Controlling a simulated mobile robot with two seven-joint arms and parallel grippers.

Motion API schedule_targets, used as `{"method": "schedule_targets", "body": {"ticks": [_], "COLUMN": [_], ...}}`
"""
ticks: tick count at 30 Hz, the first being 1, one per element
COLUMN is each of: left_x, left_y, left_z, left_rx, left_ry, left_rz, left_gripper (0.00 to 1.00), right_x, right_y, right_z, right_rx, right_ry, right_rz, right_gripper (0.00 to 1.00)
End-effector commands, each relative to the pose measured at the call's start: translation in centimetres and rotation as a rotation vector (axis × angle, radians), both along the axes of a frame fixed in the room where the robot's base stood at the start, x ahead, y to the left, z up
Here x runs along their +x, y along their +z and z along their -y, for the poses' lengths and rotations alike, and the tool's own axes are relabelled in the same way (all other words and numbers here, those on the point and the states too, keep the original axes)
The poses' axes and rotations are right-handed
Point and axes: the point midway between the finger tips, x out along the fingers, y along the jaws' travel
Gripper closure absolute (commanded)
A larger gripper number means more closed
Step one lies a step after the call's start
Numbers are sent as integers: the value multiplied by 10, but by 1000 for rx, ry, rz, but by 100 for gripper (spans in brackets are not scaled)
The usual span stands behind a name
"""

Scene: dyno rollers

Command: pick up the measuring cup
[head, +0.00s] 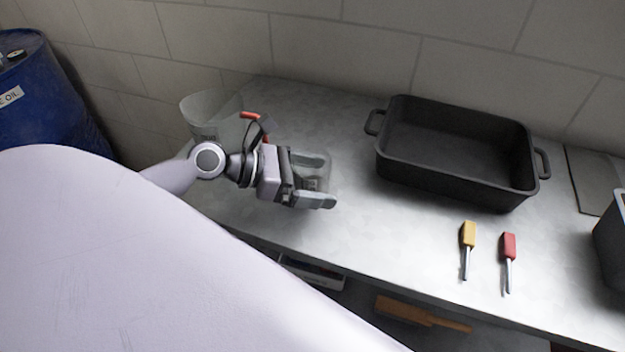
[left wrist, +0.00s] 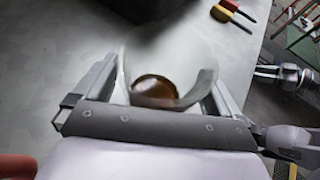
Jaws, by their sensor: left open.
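A clear cup (head: 325,168), which I take for the measuring cup, stands on the grey bench and is faint in the head view. My left gripper (head: 318,181) is open, with one finger on each side of it. In the left wrist view the cup (left wrist: 195,50) sits between the spread fingers of this gripper (left wrist: 160,95), with a brown, shiny content low inside. Whether the fingers touch its wall I cannot tell. A small, pale piece at the right edge of the left wrist view looks like my right gripper (left wrist: 268,74); its fingers are too small to read.
A larger clear jug with markings (head: 205,108) and a red-handled thing (head: 250,115) are behind my left wrist. A black roasting pan (head: 395,172) stands to the right. A yellow-handled tool (head: 468,235) and a red-handled tool (head: 509,247) lie in front. A blue drum (head: 50,90) is far left.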

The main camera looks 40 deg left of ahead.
Motion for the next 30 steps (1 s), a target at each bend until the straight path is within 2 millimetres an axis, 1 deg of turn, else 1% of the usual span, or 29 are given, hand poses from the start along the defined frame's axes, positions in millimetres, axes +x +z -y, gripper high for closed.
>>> {"method": "schedule_targets", "body": {"ticks": [3,4,5,6,8,9,23,30], "left_x": [0,0,0,0,0,0,0,0], "left_y": [0,0,0,0,0,0,4,18], "left_z": [0,0,0,0,0,0,0,0], "left_rx": [-1,-1,-1,-1,-1,-1,-1,0], "left_ry": [0,0,0,0,0,0,0,-1], "left_rz": [-1,-1,-1,-1,-1,-1,1,3], "left_gripper": [2,5,15,28,47,60,60,60], "right_x": [0,0,0,1,1,1,1,1], "right_y": [0,0,0,0,0,0,2,7], "right_z": [0,0,0,0,0,0,0,0], "right_rx": [0,0,0,0,0,0,0,0], "right_ry": [0,0,0,0,0,0,0,0], "right_rz": [1,1,1,1,1,1,2,2], "right_gripper": [57,57,57,57,57,57,57,57]}}
